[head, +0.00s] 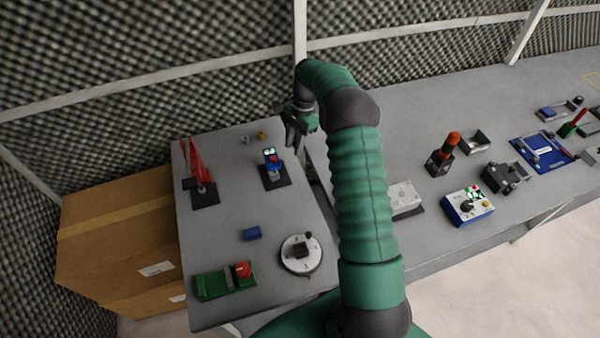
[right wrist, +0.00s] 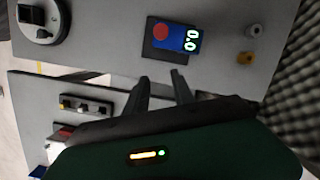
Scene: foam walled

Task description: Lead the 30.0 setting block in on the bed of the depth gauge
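The depth gauge (head: 273,160) is a small blue unit with a lit display on a dark base plate, at the right side of the left table. It also shows in the right wrist view (right wrist: 183,37), with a red round part and a reading of 0.0. Behind it stand two small blocks, one grey (head: 246,139) and one brass-coloured (head: 262,135). No marking is legible, so I cannot tell which is the 30.0 block. My right gripper (right wrist: 161,76) is open and empty, above the table edge close to the gauge. My left gripper is out of view.
The left table also holds a red clamp (head: 200,170), a blue block (head: 252,233), a round dial (head: 301,256) and a green fixture (head: 226,281). A narrow gap separates it from the long right bench (head: 400,120). Foam walls stand close behind.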

